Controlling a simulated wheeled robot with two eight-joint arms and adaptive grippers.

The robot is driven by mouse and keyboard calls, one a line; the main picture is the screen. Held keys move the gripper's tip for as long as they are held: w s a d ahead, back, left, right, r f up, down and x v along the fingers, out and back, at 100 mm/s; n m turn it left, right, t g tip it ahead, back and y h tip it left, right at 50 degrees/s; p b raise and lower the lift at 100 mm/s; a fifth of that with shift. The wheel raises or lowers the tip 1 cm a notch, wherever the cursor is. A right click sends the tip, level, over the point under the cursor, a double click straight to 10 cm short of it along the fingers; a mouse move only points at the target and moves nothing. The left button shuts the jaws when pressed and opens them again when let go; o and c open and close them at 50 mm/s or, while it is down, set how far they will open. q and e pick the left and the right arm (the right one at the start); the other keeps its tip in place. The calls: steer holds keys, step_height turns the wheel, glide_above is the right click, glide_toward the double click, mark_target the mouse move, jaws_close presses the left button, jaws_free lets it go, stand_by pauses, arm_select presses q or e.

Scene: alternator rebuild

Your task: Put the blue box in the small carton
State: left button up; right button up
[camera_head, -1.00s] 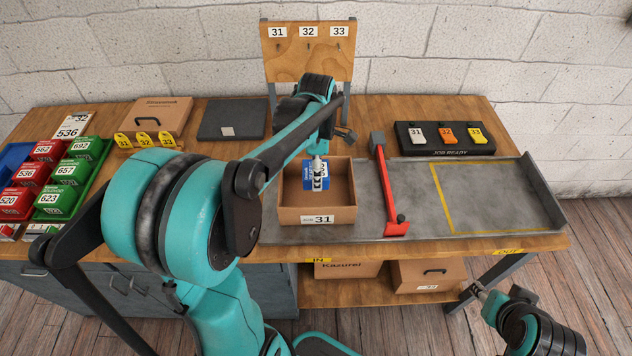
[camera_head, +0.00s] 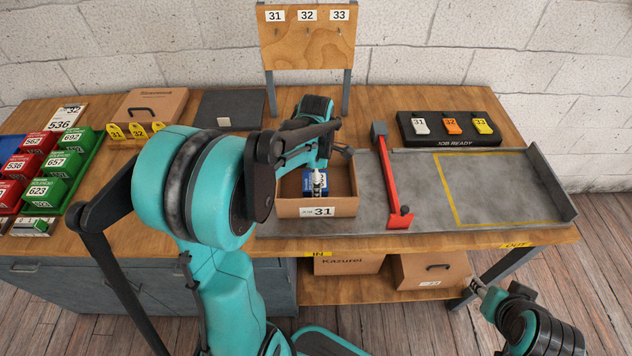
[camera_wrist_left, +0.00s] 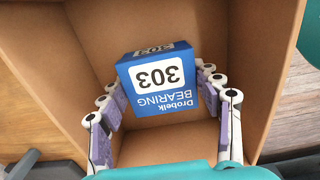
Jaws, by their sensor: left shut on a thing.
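The blue box (camera_wrist_left: 160,78), with a white 303 label and the word BEARING, sits between the fingers of my left gripper (camera_wrist_left: 163,110) inside the small carton (camera_wrist_left: 90,30). In the head view the blue box (camera_head: 314,183) is partly hidden by my left gripper (camera_head: 317,180), which is shut on it. The small carton (camera_head: 297,208) is open-topped, with a label 31 on its front. I cannot tell whether the box touches the carton floor. My right gripper (camera_head: 478,287) is at the lower right, off the table; its fingers are too small to read.
A red-handled bar (camera_head: 391,185) lies right of the carton on the grey tray (camera_head: 500,190). A black JOB READY rack (camera_head: 449,143) holds three tags. Red and green bins (camera_head: 50,190) stand at the left. A number board (camera_head: 306,45) rises behind. The yellow-outlined area is clear.

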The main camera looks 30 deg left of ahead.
arm_select(q)
steer(key=shift+f, duration=0.15)
steer(key=o, duration=1.2)
steer(key=shift+o, duration=0.2)
step_height(320, 180, up, 12)
steer(key=p, duration=0.5)
steer(key=s+d+m+t, duration=0.3)
steer(key=s+d+m, duration=0.2)
steer(key=m, duration=0.7)
steer(key=s+d+m+t, duration=0.4)
steer(key=s+d+m, duration=0.2)
steer(key=m, duration=0.6)
steer(key=shift+s+r, duration=0.4)
steer(key=shift+s, duration=0.05)
